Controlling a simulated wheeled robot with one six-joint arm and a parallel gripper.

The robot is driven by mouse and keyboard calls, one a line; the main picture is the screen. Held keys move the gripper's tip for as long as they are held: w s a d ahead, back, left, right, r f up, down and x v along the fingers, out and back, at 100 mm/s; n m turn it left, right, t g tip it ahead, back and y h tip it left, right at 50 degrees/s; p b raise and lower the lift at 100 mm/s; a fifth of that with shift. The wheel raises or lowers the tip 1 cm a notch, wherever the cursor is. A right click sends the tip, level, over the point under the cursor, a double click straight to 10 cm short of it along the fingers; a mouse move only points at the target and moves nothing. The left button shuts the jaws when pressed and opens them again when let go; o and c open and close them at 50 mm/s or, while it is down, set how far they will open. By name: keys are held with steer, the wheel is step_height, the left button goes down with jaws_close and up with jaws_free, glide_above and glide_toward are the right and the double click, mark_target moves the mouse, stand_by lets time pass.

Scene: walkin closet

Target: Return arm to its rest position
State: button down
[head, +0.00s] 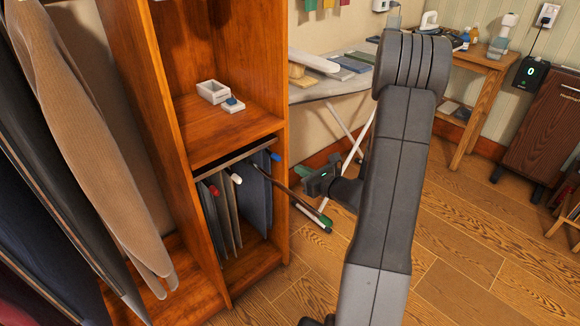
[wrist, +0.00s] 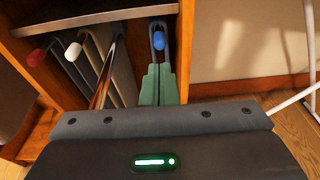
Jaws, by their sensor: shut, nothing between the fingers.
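My gripper (head: 304,173) is in front of the lower bay of the wooden closet unit, at the right side of its opening. In the wrist view its two green fingers (wrist: 158,86) are together, with nothing held between them. They point toward the blue-tipped hanger rod (wrist: 158,40), which also shows in the head view (head: 276,157). The fingers overlap the rod's lower part in the wrist view, and I cannot tell whether they touch. My arm (head: 385,190) reaches up from the bottom and bends down toward the closet.
Red-tipped (head: 213,190) and white-tipped (head: 236,178) rods carry hanging garments in the bay. A green-tipped rod (head: 326,220) sticks out below my gripper. A small white box (head: 213,92) stands on the shelf above. An ironing board (head: 335,85) is behind.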

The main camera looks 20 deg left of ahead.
mark_target(280, 159)
steer(key=v, duration=0.5)
steer(key=shift+s+d, duration=0.2)
steer(key=shift+d, duration=0.15)
steer(key=x, duration=1.4)
steer(key=shift+r, duration=0.1)
